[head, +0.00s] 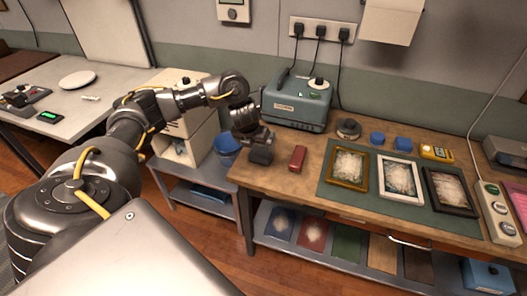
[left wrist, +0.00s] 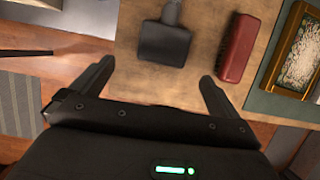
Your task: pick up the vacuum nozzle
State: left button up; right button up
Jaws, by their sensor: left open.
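The vacuum nozzle (left wrist: 165,42) is a dark grey, flat, squarish head with a narrower neck. It lies on the wooden workbench near its edge. In the head view the nozzle (head: 261,156) shows just below my left gripper (head: 256,138), which partly covers it. In the left wrist view my left gripper (left wrist: 155,82) is open and empty, its two fingers spread wide. The nozzle lies ahead of the fingertips, roughly centred between them, with a visible gap. My right gripper is not in view.
A red block-like object (head: 298,158) lies close right of the nozzle. A teal machine (head: 297,104) stands behind on the workbench (head: 275,178). Framed pieces (head: 348,167) lie on a green mat to the right. A blue bucket (head: 226,146) stands left, on a lower shelf.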

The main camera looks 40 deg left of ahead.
aim_at(261, 152)
pick_arm(q)
jog(key=b+x, duration=0.1)
jog(key=x, duration=0.2)
jog(key=d+b+x, duration=0.1)
jog(key=x, duration=0.1)
jog(key=shift+w+f+b, duration=0.1)
jog(key=shift+w+b, duration=0.15)
jog(key=shift+b, duration=0.05)
jog(key=shift+w+f, duration=0.1)
jog(key=shift+f, duration=0.05)
jog(key=shift+a, duration=0.2)
jog(key=x, duration=0.5)
jog(key=shift+w+a, duration=0.15)
jog(key=shift+w, duration=0.1)
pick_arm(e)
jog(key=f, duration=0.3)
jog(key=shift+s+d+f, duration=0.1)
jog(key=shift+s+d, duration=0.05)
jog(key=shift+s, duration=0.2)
pick_arm(q)
jog(key=shift+c, duration=0.3)
jog(key=shift+r, duration=0.2)
jog(key=c, duration=1)
